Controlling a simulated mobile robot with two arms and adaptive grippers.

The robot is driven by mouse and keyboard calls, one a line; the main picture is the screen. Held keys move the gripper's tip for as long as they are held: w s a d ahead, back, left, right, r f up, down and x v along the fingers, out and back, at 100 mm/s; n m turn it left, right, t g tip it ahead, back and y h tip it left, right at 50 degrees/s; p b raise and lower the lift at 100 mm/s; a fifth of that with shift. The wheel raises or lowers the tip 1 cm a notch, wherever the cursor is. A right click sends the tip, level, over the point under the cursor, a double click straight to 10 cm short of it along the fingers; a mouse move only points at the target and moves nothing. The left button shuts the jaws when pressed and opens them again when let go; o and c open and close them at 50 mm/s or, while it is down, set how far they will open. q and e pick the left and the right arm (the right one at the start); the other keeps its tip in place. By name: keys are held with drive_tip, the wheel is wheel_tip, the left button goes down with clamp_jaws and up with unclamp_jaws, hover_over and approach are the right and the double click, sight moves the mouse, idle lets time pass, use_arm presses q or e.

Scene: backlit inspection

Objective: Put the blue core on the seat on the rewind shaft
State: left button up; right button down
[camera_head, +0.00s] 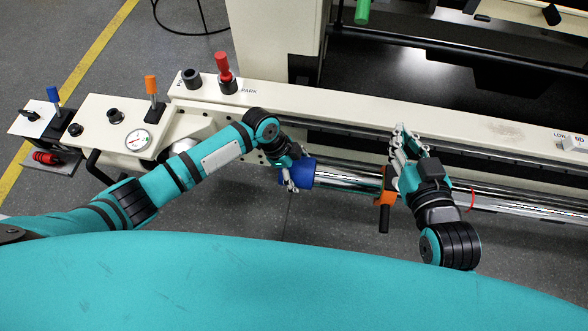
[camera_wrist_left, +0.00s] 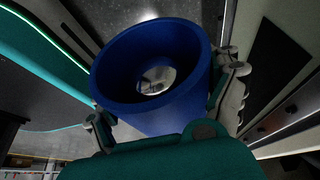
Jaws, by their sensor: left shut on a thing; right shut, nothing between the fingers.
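The blue core (camera_head: 299,173) is at the left end of the chrome rewind shaft (camera_head: 345,178), in line with it. My left gripper (camera_head: 292,176) is shut on the core. In the left wrist view the blue core (camera_wrist_left: 165,112) shows as a thick hollow ring between the left fingers (camera_wrist_left: 165,105). A round shiny face shows inside its bore. I cannot tell how far the core is around the shaft. My right gripper (camera_head: 403,138) is shut and empty, above the shaft and beside an orange collar (camera_head: 387,184) with a black handle.
A cream machine beam (camera_head: 350,112) runs behind the shaft. A red-topped post (camera_head: 223,68), an orange-topped post (camera_head: 152,88) and a gauge (camera_head: 138,140) are at the left. A thin red band (camera_head: 472,200) is on the shaft farther right. Grey floor lies below the shaft.

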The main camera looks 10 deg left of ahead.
sight(351, 181)
use_arm(q)
drive_tip(key=shift+d, duration=2.3)
use_arm(e)
drive_tip(key=shift+f, duration=0.1)
use_arm(q)
drive_tip(key=shift+s+d, duration=0.1)
drive_tip(key=shift+d, duration=0.15)
drive_tip(key=shift+d, duration=1.15)
use_arm(e)
drive_tip(key=shift+r, duration=0.2)
use_arm(q)
drive_tip(key=shift+d, duration=0.2)
use_arm(e)
drive_tip(key=shift+r, duration=0.15)
use_arm(q)
drive_tip(key=shift+d, duration=0.65)
drive_tip(key=shift+s+d+b, duration=0.1)
drive_tip(key=shift+d+b, duration=0.25)
drive_tip(key=shift+d, duration=1)
use_arm(e)
drive_tip(key=shift+w+a+r+t, duration=0.2)
drive_tip(key=shift+r+t, duration=0.2)
drive_tip(key=shift+r, duration=0.15)
drive_tip(key=shift+w+a+r+t, duration=0.1)
drive_tip(key=shift+w+r+t, duration=0.05)
drive_tip(key=shift+r+t, duration=0.3)
